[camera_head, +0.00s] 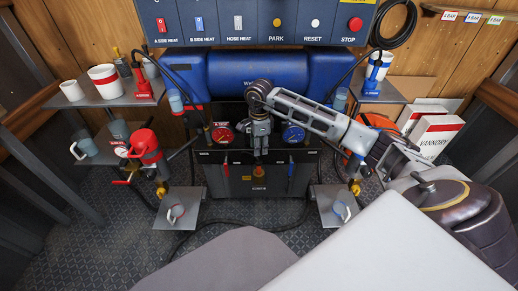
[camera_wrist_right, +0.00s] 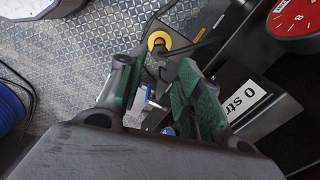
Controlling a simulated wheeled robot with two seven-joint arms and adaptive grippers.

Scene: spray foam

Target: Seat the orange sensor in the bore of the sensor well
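My right gripper (camera_head: 259,150) hangs in front of the dark machine panel (camera_head: 298,172), between the red gauge (camera_head: 222,134) and the blue gauge (camera_head: 293,134). In the right wrist view its two green-padded fingers (camera_wrist_right: 152,92) stand apart with a gap between them. A small blue-and-white part shows beyond that gap. I cannot pick out the orange sensor for certain in the head view. My left gripper is not in view.
Small lower plates (camera_head: 176,222) stand left and right of the machine. Red-and-white boxes (camera_head: 434,136) stand at right beside an orange object (camera_head: 378,122). Dark hoses run across the floor.

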